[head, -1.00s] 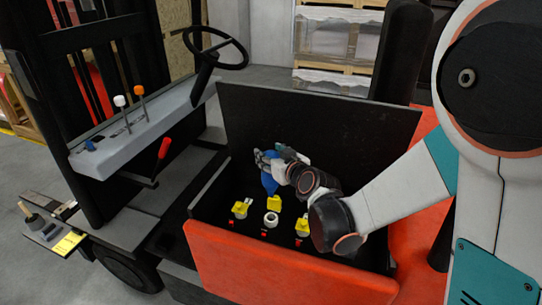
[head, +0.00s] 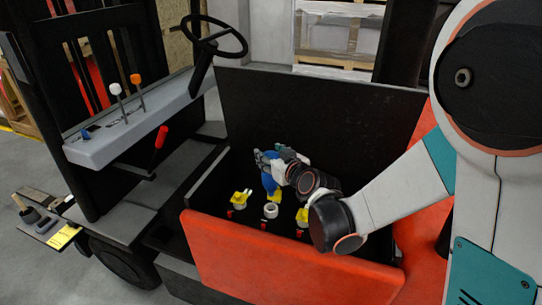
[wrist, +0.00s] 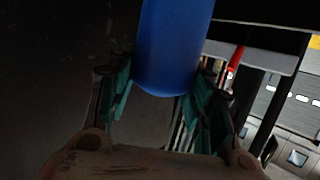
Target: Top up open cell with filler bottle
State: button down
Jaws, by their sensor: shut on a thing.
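My gripper (head: 268,160) is shut on the blue filler bottle (head: 270,183) and holds it above the battery compartment of the forklift. In the wrist view the bottle (wrist: 174,45) stands between the two green fingers. The open cell (head: 270,211) shows as a white ring in the middle of the row, just below and in front of the bottle. A yellow cap (head: 276,197) stands up behind the ring. Yellow-capped cells (head: 239,200) and (head: 302,216) sit on either side. The bottle's lower end is partly hidden, and I cannot tell whether it touches the cell.
The red front panel (head: 290,262) and the raised black lid (head: 318,118) bound the compartment. The steering wheel (head: 214,36) and levers (head: 126,95) stand to the left. A small tray with tools (head: 42,221) sits at the far left.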

jog(key=shift+f+b, duration=3.4)
jog(key=shift+f, duration=0.65)
jog(key=shift+r, duration=0.1)
jog(key=shift+r+p, duration=5.55)
jog(key=shift+r, duration=1.85)
